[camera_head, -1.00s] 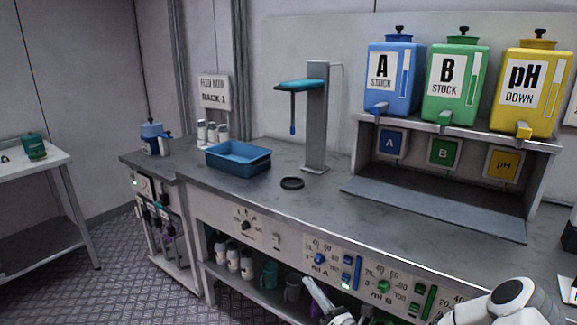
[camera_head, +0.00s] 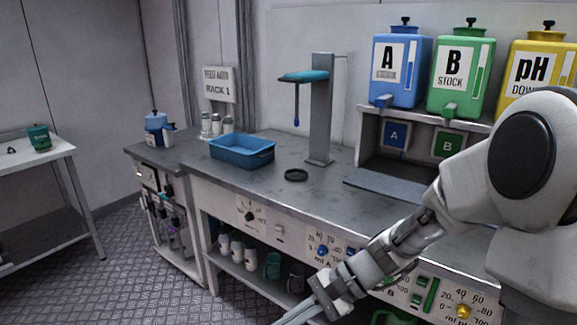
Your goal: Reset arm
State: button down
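My gripper (camera_head: 300,314) is low in the head view, in front of the bench's lower shelf. Its fingers run toward the bottom edge, and their tips are at or past the frame edge. I cannot tell whether they are apart or together. No held object shows. My white and grey arm reaches in from the right side and hides part of the bench front and the dispenser shelf.
The grey bench (camera_head: 330,190) carries a blue tray (camera_head: 242,152), a black ring (camera_head: 296,175) and a grey stand (camera_head: 320,110). Blue (camera_head: 400,72), green (camera_head: 461,75) and yellow (camera_head: 540,70) tanks sit above.

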jog(key=s+d+r+n+t+h, duration=0.7)
jog(key=s+d+r+n+h, duration=0.25)
jog(key=d+r, duration=0.4)
notch_tip(320, 180, up, 14)
jog(key=p, duration=1.4)
jog(key=shift+s+d+t+h+p, duration=0.15)
jog(key=shift+d+t+h+p, duration=0.2)
jog(key=shift+d+h, duration=0.1)
jog(key=shift+d, duration=0.15)
